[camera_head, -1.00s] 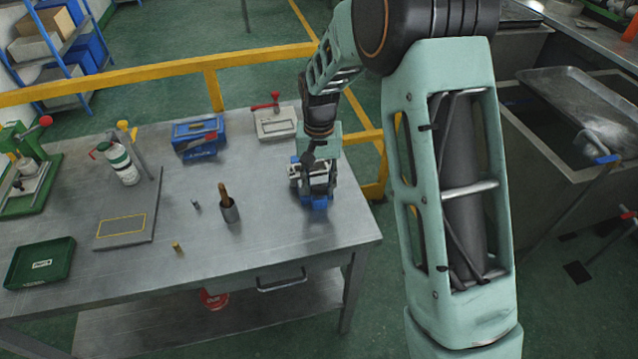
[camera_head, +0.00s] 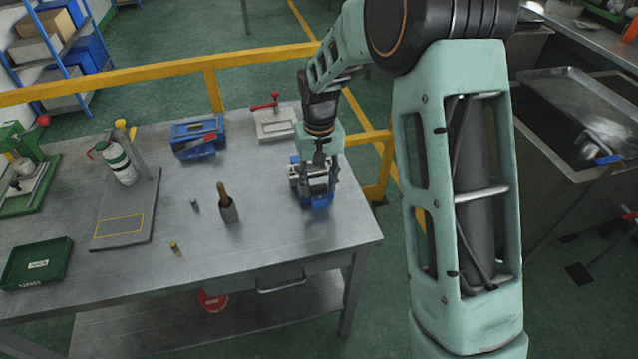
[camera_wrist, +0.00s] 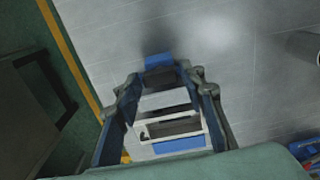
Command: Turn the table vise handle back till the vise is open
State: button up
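The table vise (camera_head: 318,200) is a small blue and grey device near the right end of the metal table. My gripper (camera_head: 314,172) is over it, pointing down, and partly hides it. In the wrist view the vise shows a blue end (camera_wrist: 157,60), a dark block and pale metal parts between the fingers of my gripper (camera_wrist: 158,78). The fingers stand wide apart, one on each side of the vise. I cannot tell whether they touch it. I cannot make out the handle clearly, nor how wide the jaws are.
A dark cup with a brown-handled tool (camera_head: 228,208) stands left of the vise. A yellow rail (camera_head: 150,75) runs behind the table. Sinks (camera_head: 560,150) are at right.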

aim_at(319, 188)
jog(key=shift+r, duration=0.1)
notch_tip(319, 188, up, 12)
dwell(0.5)
dwell(0.4)
